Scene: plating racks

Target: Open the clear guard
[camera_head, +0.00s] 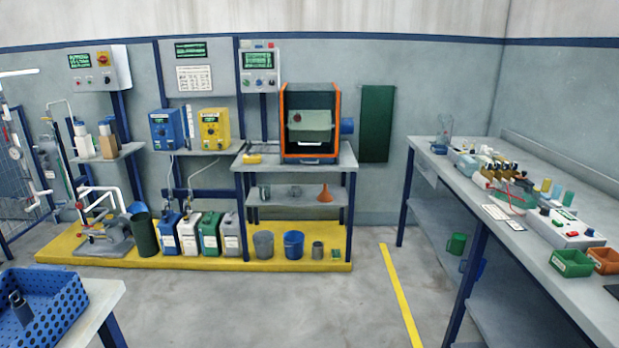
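The orange-framed machine (283,120) stands on the grey bench at the centre back. A light handle-like bar (318,160) shows at the machine's lower front edge. A blue block (347,126) sticks out on its right side. Neither of my grippers is in view.
The bench (344,156) under the machine also bears a small yellow item (262,159). A yellow floor platform (200,262) with containers runs below. A long bench (440,160) stands right, a blue crate (70,310) at lower left. The middle floor is clear.

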